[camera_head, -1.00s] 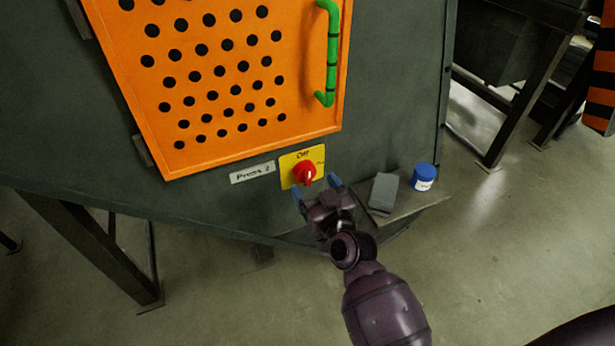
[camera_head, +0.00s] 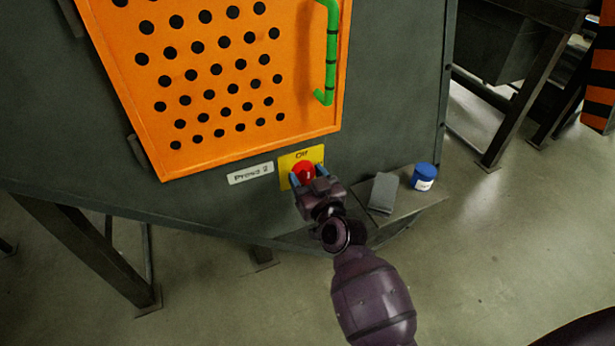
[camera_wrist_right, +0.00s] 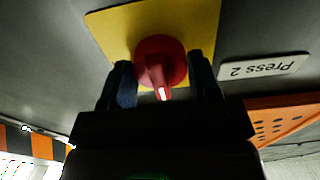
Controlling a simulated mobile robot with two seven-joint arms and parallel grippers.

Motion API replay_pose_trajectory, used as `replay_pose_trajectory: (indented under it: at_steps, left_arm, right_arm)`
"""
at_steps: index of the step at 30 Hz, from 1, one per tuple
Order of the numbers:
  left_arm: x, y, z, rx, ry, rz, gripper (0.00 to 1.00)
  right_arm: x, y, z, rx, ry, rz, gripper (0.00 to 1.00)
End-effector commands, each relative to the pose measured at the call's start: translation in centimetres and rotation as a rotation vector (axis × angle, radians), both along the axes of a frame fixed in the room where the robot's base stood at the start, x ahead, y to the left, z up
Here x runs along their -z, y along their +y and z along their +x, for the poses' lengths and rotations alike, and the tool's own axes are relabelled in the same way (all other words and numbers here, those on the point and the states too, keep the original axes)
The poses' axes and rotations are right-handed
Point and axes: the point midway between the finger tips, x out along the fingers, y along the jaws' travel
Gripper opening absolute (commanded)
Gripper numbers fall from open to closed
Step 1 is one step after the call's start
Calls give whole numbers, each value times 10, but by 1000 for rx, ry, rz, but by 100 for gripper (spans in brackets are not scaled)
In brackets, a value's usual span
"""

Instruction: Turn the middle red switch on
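The red rotary switch (camera_head: 303,171) sits on a yellow plate (camera_head: 285,163) marked "Off", beside a "Press 2" label (camera_head: 250,173). In the right wrist view the red knob (camera_wrist_right: 160,62) shows with a white mark on its pointer, on the yellow plate (camera_wrist_right: 110,24). My right gripper (camera_head: 308,180) is at the switch. In the wrist view its two blue fingers stand open, one on each side of the knob (camera_wrist_right: 163,80). I cannot tell whether either finger touches it. My left gripper is not in view.
An orange perforated door (camera_head: 215,80) with a green handle (camera_head: 331,55) is above the switch. Open floor lies at the right.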

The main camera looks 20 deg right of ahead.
Motion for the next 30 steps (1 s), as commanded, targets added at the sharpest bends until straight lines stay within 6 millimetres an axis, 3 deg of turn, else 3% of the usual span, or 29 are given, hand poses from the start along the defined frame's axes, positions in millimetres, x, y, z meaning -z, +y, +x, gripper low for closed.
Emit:
replay_pose_trajectory:
  at_steps: [14, 30]
  left_arm:
    - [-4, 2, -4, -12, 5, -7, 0]
    - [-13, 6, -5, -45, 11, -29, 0]
  right_arm:
    - [-3, 0, 0, -1, 1, 82, 32]
    - [-4, 0, 1, -2, 16, 546, 32]
